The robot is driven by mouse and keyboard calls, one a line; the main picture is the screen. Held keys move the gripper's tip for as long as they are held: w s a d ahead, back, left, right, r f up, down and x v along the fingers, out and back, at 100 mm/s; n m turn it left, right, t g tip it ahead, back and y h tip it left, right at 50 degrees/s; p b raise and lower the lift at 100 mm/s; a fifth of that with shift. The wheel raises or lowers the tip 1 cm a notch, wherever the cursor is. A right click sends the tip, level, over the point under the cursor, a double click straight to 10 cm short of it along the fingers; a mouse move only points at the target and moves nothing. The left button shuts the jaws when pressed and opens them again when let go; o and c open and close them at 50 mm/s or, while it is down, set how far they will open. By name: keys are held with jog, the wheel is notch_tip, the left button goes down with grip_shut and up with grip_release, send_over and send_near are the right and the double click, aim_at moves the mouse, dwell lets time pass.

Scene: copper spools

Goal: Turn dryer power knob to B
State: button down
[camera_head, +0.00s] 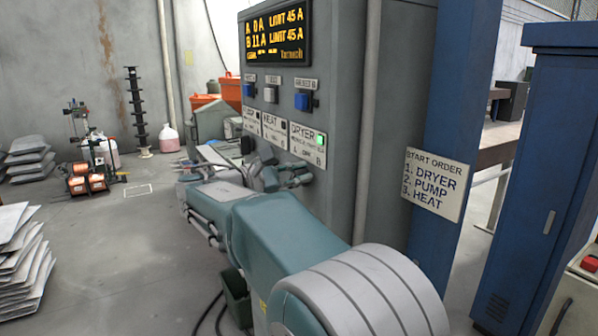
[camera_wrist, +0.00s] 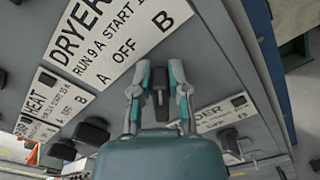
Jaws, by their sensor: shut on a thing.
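The DRYER label plate (camera_wrist: 125,40) fills the upper left of the wrist view, marked A, OFF and B. The dark dryer knob (camera_wrist: 159,88) lies just below the plate, between the two fingers of my gripper (camera_wrist: 160,68). The gripper is shut on the knob; the fingers hide its sides, and its exact pointing is hard to read. My gripper (camera_head: 293,174) is just below that plate, and the knob is hidden there.
The HEAT plate (camera_wrist: 55,103) and dark knobs (camera_wrist: 91,132) are beside my gripper. Another plate (camera_wrist: 225,114) lies to the right. The display (camera_head: 278,34) reads A 0 A, B 11 A. A START ORDER sign (camera_head: 433,184) lists dryer, pump, heat.

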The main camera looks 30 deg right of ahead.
jog(key=shift+w+f+m, duration=0.1)
jog(key=shift+f+m, duration=0.3)
jog(key=shift+f, duration=0.1)
jog(key=c, duration=0.6)
grip_release()
jog(key=shift+w, duration=0.1)
jog(key=shift+r, duration=0.1)
jog(key=a, duration=1.2)
